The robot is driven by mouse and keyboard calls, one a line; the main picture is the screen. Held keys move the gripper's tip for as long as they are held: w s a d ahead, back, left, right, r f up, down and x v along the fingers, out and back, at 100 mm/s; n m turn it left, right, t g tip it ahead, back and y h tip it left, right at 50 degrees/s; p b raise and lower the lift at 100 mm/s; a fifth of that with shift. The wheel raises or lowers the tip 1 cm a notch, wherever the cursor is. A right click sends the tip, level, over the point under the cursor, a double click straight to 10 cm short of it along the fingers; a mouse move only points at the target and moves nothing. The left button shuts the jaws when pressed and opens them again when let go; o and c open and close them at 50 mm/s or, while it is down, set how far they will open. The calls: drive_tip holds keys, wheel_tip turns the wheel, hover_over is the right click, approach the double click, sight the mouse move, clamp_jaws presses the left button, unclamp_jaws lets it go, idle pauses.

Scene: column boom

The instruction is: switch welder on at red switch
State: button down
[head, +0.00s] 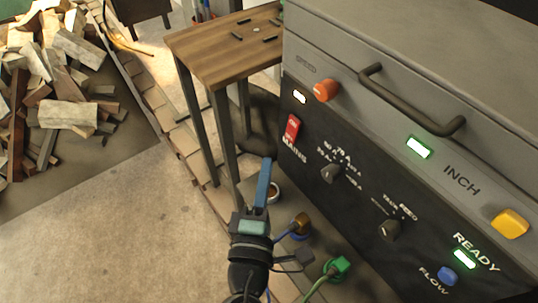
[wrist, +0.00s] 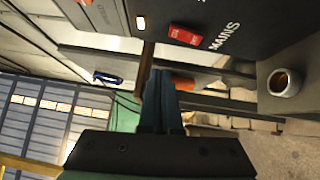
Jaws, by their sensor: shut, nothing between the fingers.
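The red switch (head: 291,130) sits on the dark front panel of the grey welder (head: 345,113), above the word MAINS. It has ON and OFF markings; I cannot tell which side is pressed in. In the wrist view the switch (wrist: 185,36) shows above and right of the fingertips. My gripper (head: 265,165) is shut and empty, its blue fingers pointing up in the head view, below and left of the switch. In the wrist view the shut fingers (wrist: 161,75) appear apart from the switch.
A lit pale lamp (head: 299,97) is above the switch. A wooden table (head: 215,55) stands left of the welder. A cup (wrist: 284,83) is at right.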

drive_tip(key=shift+s+a, duration=0.1)
drive_tip(key=shift+s, duration=0.65)
drive_tip(key=w+d+r+m+t+h, duration=0.15)
drive_tip(key=r+m, duration=0.55)
drive_tip(key=r, duration=0.8)
drive_tip(key=w+d+r+m+t+h, duration=0.1)
drive_tip(key=w+r+m+t, duration=0.15)
drive_tip(key=r+m, duration=0.85)
drive_tip(key=s+a+r+n+t+y+p, duration=0.1)
drive_tip(key=s+r+t+y, duration=0.25)
drive_tip(key=r, duration=0.75)
drive_tip(key=s+a+r+t+y+p, duration=0.15)
drive_tip(key=s+r, duration=0.35)
drive_tip(key=r, duration=0.7)
wheel_tip(320, 180, up, 22)
drive_tip(key=p, duration=2.2)
drive_tip(key=shift+d+r, duration=0.2)
drive_tip(key=shift+y, duration=0.25)
